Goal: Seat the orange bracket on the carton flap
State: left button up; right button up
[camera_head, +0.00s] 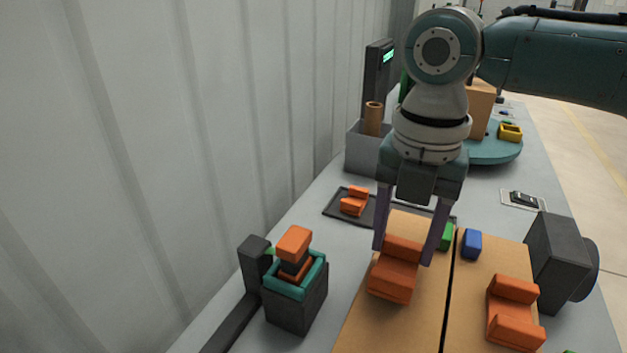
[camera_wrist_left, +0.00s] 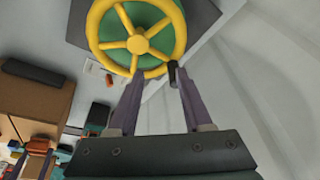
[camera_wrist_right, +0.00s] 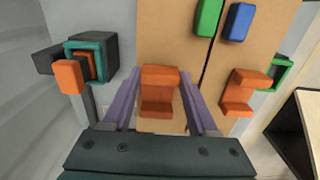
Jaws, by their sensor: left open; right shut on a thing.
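My right gripper (camera_head: 403,255) is shut on an orange stepped bracket (camera_head: 396,280), over the left cardboard flap (camera_head: 385,330) of the carton. The bracket (camera_wrist_right: 158,92) shows between the fingers in the right wrist view; I cannot tell whether its underside touches the flap (camera_wrist_right: 165,35). A second orange bracket (camera_head: 512,310) sits on the right flap (camera_head: 470,305). Another orange bracket (camera_head: 354,201) lies in a dark tray (camera_head: 333,209). My left gripper (camera_wrist_left: 158,75) is open and empty, with a yellow handwheel (camera_wrist_left: 136,42) beyond its fingertips; it is out of the head view.
A teal-rimmed dark fixture (camera_head: 297,308) with orange pieces stands left of the carton. A green block (camera_head: 447,236) and a blue block (camera_head: 472,243) are at the flaps' far end. A dark round-ended unit (camera_head: 556,262) stands right. A grey bin (camera_head: 361,150) stands behind.

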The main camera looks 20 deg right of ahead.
pick_arm(q)
jog(key=shift+d+r, duration=0.1)
jog(key=shift+r, duration=0.05)
pick_arm(e)
jog(key=shift+w+f, duration=0.1)
pick_arm(q)
jog(key=shift+r+p, duration=0.3)
jog(key=shift+p, duration=0.15)
pick_arm(e)
jog(key=shift+f, duration=0.25)
dwell(0.4)
jog(key=shift+f, duration=0.15)
dwell(0.5)
jog(key=o, duration=1.4)
jog(key=shift+o, duration=0.2)
